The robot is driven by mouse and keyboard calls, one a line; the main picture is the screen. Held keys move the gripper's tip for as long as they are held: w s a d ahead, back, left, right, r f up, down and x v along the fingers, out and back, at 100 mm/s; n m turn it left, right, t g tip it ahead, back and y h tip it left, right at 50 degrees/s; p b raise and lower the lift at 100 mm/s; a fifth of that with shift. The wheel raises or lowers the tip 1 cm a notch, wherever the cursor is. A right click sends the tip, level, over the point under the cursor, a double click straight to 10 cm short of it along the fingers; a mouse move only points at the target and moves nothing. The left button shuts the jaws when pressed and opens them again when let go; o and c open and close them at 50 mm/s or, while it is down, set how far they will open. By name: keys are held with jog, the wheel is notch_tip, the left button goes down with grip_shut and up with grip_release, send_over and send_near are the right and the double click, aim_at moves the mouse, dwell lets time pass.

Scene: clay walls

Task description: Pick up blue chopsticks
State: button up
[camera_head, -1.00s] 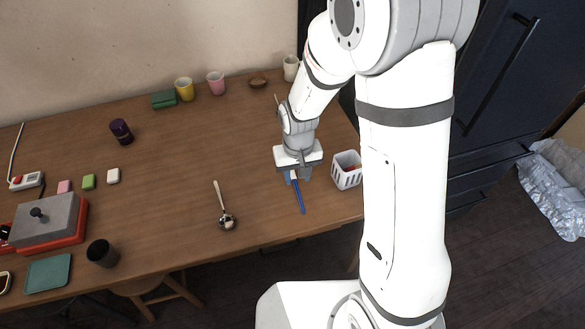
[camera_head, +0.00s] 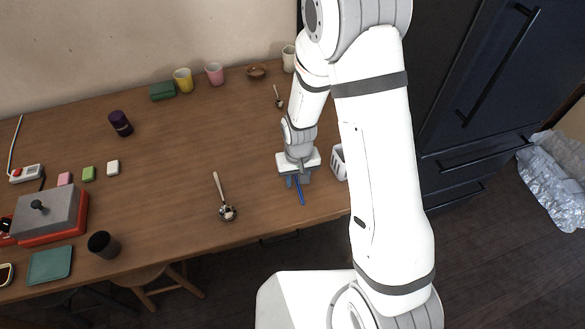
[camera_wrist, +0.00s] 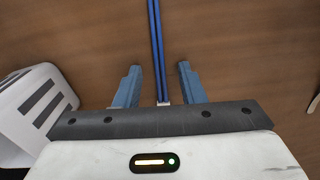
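The blue chopsticks (camera_head: 301,195) lie on the wooden table (camera_head: 165,215) near its front edge, partly hidden under my gripper in the head view. In the wrist view the blue chopsticks (camera_wrist: 157,45) lie side by side and run between my two fingers, with a pale end near the gripper body. My gripper (camera_wrist: 157,80) is open, with a finger apart from the chopsticks on each side. In the head view my gripper (camera_head: 298,182) is low over the chopsticks. I cannot tell how far the fingertips are above the table.
A white slotted basket (camera_head: 338,163) stands close to the right of my gripper; it also shows in the wrist view (camera_wrist: 30,105). A ladle (camera_head: 223,200) lies to the left. Cups stand at the back wall. The table between the ladle and back is clear.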

jog(key=shift+f, duration=0.15)
jog(key=shift+c, duration=0.4)
grip_shut()
